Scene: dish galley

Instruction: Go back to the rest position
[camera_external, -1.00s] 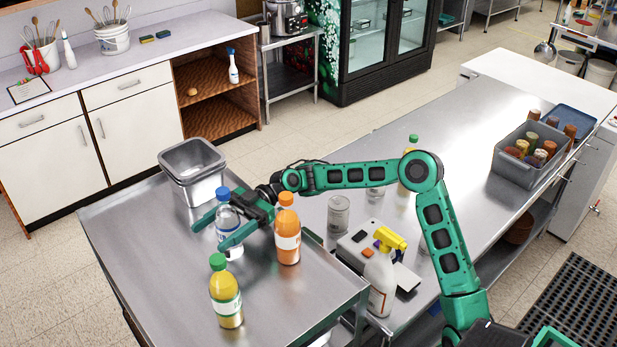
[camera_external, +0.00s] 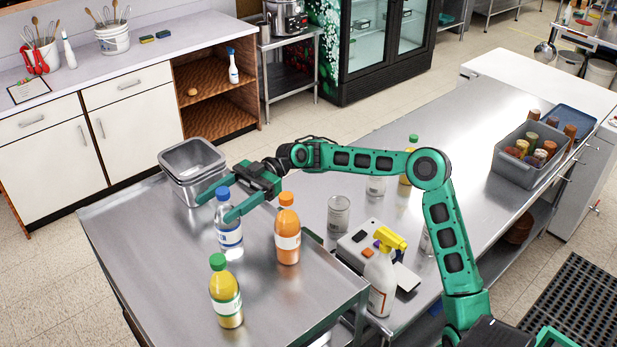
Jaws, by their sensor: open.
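My gripper (camera_external: 216,208) is open at the end of my green arm, over the steel table (camera_external: 180,290). Its fingers are near the blue-capped water bottle (camera_external: 229,238), at the height of its cap. The bottle stands upright; I cannot tell whether a finger touches it. An orange bottle (camera_external: 287,243) stands upright just right of it. A yellow bottle with a green cap (camera_external: 226,297) stands in front. The gripper holds nothing that I can see.
A steel container (camera_external: 190,165) stands at the table's back corner. A spray bottle (camera_external: 381,278), a white device (camera_external: 357,248) and a can (camera_external: 338,214) are on the steel counter (camera_external: 465,150) beneath or beside my arm. A grey bin of jars (camera_external: 520,172) is farther right.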

